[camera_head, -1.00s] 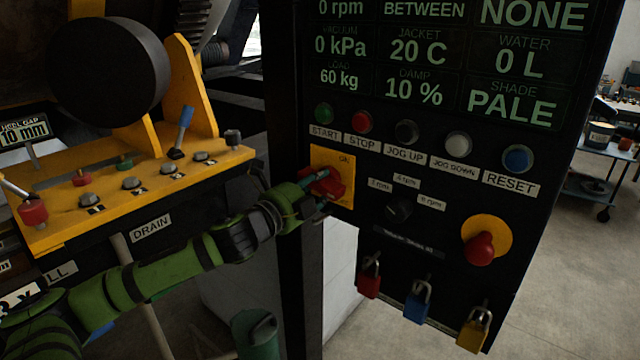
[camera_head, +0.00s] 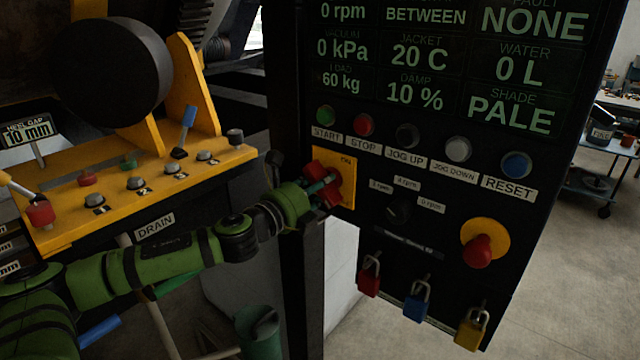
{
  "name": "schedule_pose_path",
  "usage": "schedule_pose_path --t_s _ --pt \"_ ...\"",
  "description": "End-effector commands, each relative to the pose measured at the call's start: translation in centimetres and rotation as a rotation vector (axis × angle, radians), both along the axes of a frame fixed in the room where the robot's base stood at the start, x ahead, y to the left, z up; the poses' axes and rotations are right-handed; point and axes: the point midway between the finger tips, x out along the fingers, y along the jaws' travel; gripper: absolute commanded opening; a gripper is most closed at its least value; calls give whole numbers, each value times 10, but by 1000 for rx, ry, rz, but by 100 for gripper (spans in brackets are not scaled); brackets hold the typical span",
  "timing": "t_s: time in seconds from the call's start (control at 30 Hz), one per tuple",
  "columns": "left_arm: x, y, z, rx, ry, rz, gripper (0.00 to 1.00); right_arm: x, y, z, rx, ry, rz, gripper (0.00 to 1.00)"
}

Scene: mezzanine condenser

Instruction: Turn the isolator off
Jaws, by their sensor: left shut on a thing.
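The isolator is a red rotary handle (camera_head: 318,172) on a yellow plate (camera_head: 347,178) at the left edge of the black control panel. The handle stands tilted, its upper end to the upper left. My left gripper (camera_head: 326,188) comes in from the left on a green arm and is shut on the red handle. The gripper and wrist hide part of the handle and the plate's left side. My right gripper is not in view.
Labelled push buttons, such as START (camera_head: 325,115) and RESET (camera_head: 516,164), sit above. A red emergency knob (camera_head: 478,250) is to the right. Red (camera_head: 369,277), blue (camera_head: 417,302) and yellow (camera_head: 471,330) padlocks hang below. A yellow lever console (camera_head: 120,200) stands at left.

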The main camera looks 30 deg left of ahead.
Motion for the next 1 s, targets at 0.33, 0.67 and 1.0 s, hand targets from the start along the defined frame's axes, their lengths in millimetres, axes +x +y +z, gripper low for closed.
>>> schedule_pose_path --t_s 0.33,0.67,1.0 --pt "0 1 1 17 -3 1 2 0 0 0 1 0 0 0" --pt "0 0 1 15 -2 1 60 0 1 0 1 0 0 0" --pt "0 0 14 16 -7 0 60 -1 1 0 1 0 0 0"
